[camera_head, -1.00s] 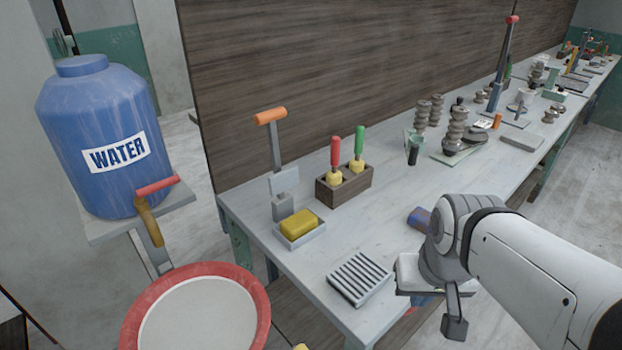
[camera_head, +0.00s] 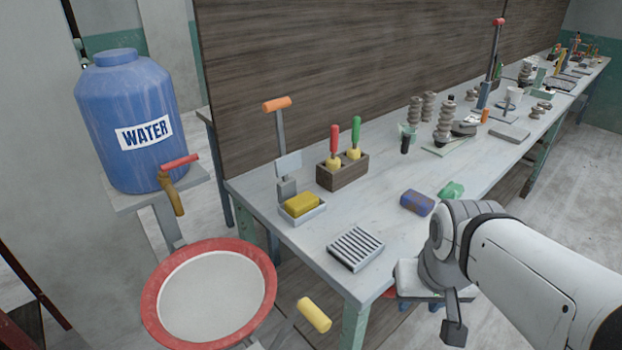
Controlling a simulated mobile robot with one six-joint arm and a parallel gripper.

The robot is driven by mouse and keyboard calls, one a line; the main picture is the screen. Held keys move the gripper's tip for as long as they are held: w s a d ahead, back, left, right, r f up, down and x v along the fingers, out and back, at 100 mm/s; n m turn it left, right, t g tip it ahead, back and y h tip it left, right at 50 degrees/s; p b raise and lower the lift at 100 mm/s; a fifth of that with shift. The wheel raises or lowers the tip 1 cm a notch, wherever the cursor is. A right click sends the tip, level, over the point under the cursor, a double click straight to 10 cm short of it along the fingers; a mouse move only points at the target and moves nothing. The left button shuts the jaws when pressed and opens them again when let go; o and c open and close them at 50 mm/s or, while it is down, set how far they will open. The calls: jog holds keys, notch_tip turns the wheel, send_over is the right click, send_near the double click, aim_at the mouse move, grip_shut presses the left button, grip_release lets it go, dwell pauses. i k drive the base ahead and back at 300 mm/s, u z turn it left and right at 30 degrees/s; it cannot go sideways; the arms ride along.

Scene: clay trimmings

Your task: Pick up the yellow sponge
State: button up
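A yellow block (camera_head: 302,204), which looks like the yellow sponge, lies in a small pale tray (camera_head: 312,217) near the table's left end. My gripper (camera_head: 454,318) is at the lower right, in front of the table's near edge, well to the right of the block and apart from it. Only a dark finger-like part of it shows clearly. The rest is hidden by my arm, so its opening cannot be told.
A slatted grey rack (camera_head: 356,248) lies between block and gripper. A blue-purple block (camera_head: 417,202) and a green lump (camera_head: 452,190) lie beyond it. A wooden holder (camera_head: 342,172) stands behind the tray. A red-rimmed basin (camera_head: 212,290) and blue water barrel (camera_head: 130,120) are at left.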

aim_at(302, 203)
jog(key=u, duration=0.1)
jog(key=k, duration=0.2)
jog(key=u, duration=3.25)
jog(key=k, duration=1.1)
jog(key=z, duration=1.8)
jog(key=i, duration=1)
jog(key=z, duration=0.05)
